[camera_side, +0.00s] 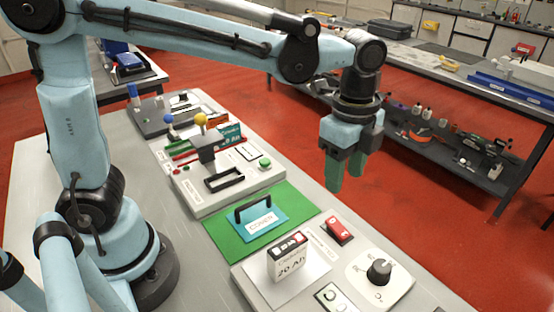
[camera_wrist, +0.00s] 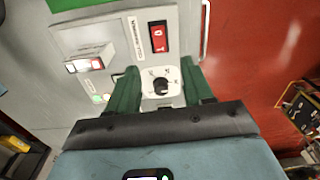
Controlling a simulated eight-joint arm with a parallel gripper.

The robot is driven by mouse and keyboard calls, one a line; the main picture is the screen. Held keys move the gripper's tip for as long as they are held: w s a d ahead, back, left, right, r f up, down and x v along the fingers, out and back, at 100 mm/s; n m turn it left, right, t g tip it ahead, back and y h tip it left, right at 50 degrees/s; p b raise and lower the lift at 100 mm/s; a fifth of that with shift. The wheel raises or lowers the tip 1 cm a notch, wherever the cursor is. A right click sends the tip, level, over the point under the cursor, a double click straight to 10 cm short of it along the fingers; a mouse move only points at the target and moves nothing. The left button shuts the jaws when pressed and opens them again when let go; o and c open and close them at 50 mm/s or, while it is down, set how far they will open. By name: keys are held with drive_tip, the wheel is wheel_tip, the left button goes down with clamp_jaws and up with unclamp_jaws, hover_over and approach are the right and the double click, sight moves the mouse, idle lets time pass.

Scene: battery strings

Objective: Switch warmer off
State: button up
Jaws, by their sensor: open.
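A red rocker switch (camera_side: 338,230) sits on the grey panel with a small label (camera_side: 321,244) beside it. I cannot read that label surely. In the wrist view the switch (camera_wrist: 159,38) lies beyond my fingertips with its white marks showing; I cannot tell which side is pressed. A black rotary knob (camera_side: 379,270) stands on a white plate nearer the front; in the wrist view the knob (camera_wrist: 160,86) shows between my fingers. My gripper (camera_side: 335,178) is raised above the bench, pointing down, with its green fingers apart and empty. It touches nothing.
A white battery block (camera_side: 287,258) stands upright left of the switch. A blue cover with a black handle (camera_side: 262,216) lies on a green mat (camera_side: 225,235). A station with a green button (camera_side: 265,163) is behind. The space around my gripper is free.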

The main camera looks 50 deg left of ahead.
sight(338, 226)
drive_tip(key=shift+m, duration=0.4)
drive_tip(key=f, duration=1.2)
drive_tip(key=shift+w+d+f, duration=0.1)
drive_tip(key=shift+d+f, duration=0.05)
drive_tip(key=shift+d, duration=0.2)
drive_tip(key=shift+c, duration=0.5)
